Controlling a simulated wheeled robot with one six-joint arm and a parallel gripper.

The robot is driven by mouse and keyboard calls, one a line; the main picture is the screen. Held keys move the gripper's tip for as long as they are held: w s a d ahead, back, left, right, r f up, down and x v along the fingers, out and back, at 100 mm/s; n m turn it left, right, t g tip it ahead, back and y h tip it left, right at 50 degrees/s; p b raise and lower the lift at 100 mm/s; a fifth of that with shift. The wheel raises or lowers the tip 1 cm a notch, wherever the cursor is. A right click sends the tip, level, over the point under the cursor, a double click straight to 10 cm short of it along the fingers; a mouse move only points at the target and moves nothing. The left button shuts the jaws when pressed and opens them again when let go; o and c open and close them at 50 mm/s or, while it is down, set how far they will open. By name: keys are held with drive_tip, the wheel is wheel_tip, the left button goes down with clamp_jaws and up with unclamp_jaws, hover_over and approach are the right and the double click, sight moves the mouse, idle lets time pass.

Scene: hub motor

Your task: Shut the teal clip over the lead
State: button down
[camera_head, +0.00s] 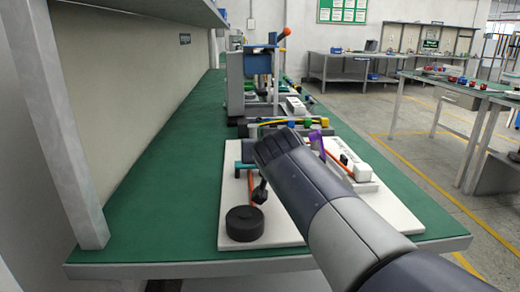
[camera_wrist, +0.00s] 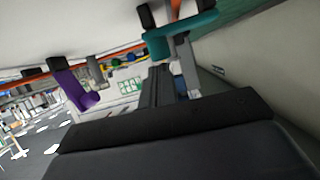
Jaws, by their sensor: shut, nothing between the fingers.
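The teal clip (camera_wrist: 182,28) is at the top centre of the wrist view, beside an orange lead (camera_wrist: 176,8). Whether its flap lies over the lead cannot be told. In the head view a small part of the teal clip (camera_head: 247,152) shows left of my arm, near the orange lead (camera_head: 251,186) on the white board (camera_head: 232,220). My gripper (camera_wrist: 172,72) is shut and empty, with its fingers close to the teal clip in the wrist view. Contact is unclear. In the head view my arm hides much of this area.
A purple clip (camera_head: 317,143) stands right of my arm; it also shows in the wrist view (camera_wrist: 72,88). A black round part (camera_head: 245,222) sits at the board's front left. Equipment (camera_head: 262,75) stands farther back. The green bench (camera_head: 160,190) is clear on the left.

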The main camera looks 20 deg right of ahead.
drive_tip(key=shift+r, duration=0.1)
drive_tip(key=shift+r+p, duration=0.6)
drive_tip(key=shift+r, duration=0.15)
drive_tip(key=p+v, duration=0.1)
drive_tip(key=v, duration=0.6)
drive_tip(key=shift+s+p, duration=0.25)
drive_tip(key=shift+p, duration=0.05)
drive_tip(key=b+x, duration=0.2)
drive_tip(key=x, duration=0.5)
drive_tip(key=shift+w+f, duration=0.3)
drive_tip(key=shift+f, duration=0.05)
drive_tip(key=shift+f+b, duration=0.45)
drive_tip(key=shift+f, duration=0.05)
